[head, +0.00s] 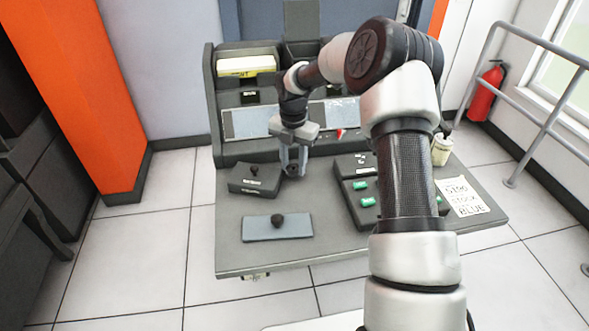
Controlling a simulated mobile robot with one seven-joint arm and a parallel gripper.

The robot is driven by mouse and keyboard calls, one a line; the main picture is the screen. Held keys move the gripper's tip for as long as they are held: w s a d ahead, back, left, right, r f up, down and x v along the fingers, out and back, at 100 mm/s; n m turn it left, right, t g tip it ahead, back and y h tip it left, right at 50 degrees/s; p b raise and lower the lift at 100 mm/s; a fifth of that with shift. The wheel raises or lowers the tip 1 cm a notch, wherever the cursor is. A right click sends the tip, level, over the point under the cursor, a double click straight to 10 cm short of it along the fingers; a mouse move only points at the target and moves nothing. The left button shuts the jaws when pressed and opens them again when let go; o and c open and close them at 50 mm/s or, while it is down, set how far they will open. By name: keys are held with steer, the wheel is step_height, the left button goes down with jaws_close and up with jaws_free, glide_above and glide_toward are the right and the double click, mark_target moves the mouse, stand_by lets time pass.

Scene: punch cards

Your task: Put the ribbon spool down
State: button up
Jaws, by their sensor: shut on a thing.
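My gripper (293,172) points down over the back middle of the grey desk, just right of a dark box. Its fingers are shut on a small dark thing (292,170), which I take to be the ribbon spool. The fingers hide much of it, and I cannot tell whether it touches the desk. A blue-grey pad (258,233) lies flat near the desk's front left edge, with a dark round knob-like piece (277,220) on it.
The dark box (254,180) has a knob and label. Right are a dark unit with green buttons (361,185), a written note (462,197) and a pale cup (441,150). The console (230,155) rises behind. Bare desk (325,215) lies right of the pad.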

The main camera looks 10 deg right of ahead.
steer(key=shift+f, duration=0.5)
steer(key=shift+f, duration=0.15)
steer(key=o, duration=1)
